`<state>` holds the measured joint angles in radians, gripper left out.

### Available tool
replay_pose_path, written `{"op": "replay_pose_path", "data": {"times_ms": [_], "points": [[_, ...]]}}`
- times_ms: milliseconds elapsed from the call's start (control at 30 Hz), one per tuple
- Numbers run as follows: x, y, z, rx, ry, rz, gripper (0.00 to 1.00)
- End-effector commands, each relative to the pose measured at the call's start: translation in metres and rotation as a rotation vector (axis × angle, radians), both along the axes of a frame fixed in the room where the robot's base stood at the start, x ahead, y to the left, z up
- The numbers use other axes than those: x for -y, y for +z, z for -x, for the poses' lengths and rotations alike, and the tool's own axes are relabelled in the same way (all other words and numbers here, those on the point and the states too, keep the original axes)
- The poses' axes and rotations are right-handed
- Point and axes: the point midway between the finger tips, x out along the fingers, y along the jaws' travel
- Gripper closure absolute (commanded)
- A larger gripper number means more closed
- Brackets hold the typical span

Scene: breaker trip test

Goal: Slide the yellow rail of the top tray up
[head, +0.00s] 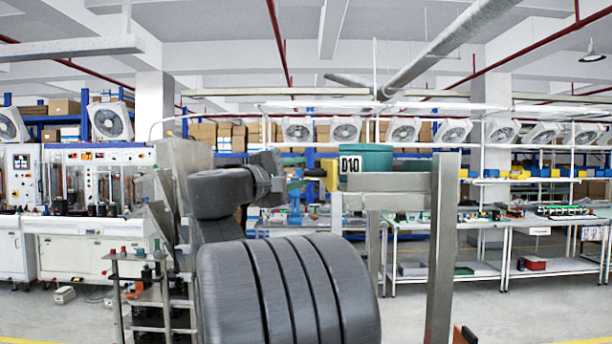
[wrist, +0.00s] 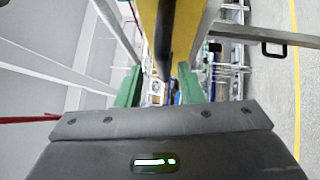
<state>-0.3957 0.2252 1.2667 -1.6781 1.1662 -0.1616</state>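A teal tray (head: 372,160) with a white label "D10" stands on top of a grey metal frame in the head view. A yellow rail (head: 331,172) is at its left end; it also shows in the wrist view (wrist: 192,16), running down from the top edge with a dark bar along it. My gripper (wrist: 160,82) has two green fingers, set apart with a gap between them. The rail's lower end appears in line with that gap; I cannot tell whether the fingers touch it. In the head view my dark arm hides most of the gripper.
The metal frame (head: 447,230) has an upright post right of the tray and a crossbar beneath it. Workbenches (head: 470,226) with small items stand behind. A white test bench (head: 70,240) stands at left. Open floor shows at the lower right.

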Motion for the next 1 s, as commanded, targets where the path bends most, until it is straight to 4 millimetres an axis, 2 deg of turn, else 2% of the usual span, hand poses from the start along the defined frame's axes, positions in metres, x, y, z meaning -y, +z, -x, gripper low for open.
{"op": "replay_pose_path", "data": {"times_ms": [33, 300, 500, 700, 1000], "points": [[-0.010, -0.005, 0.008, 0.000, 0.005, 0.000, 0.66], [-0.048, -0.011, 0.047, 0.000, 0.006, 0.000, 0.66], [-0.066, -0.013, 0.067, 0.002, 0.003, 0.001, 0.66], [-0.073, -0.014, 0.075, 0.001, 0.001, 0.001, 0.66], [-0.074, -0.013, 0.075, 0.001, 0.000, 0.001, 0.66]]}}
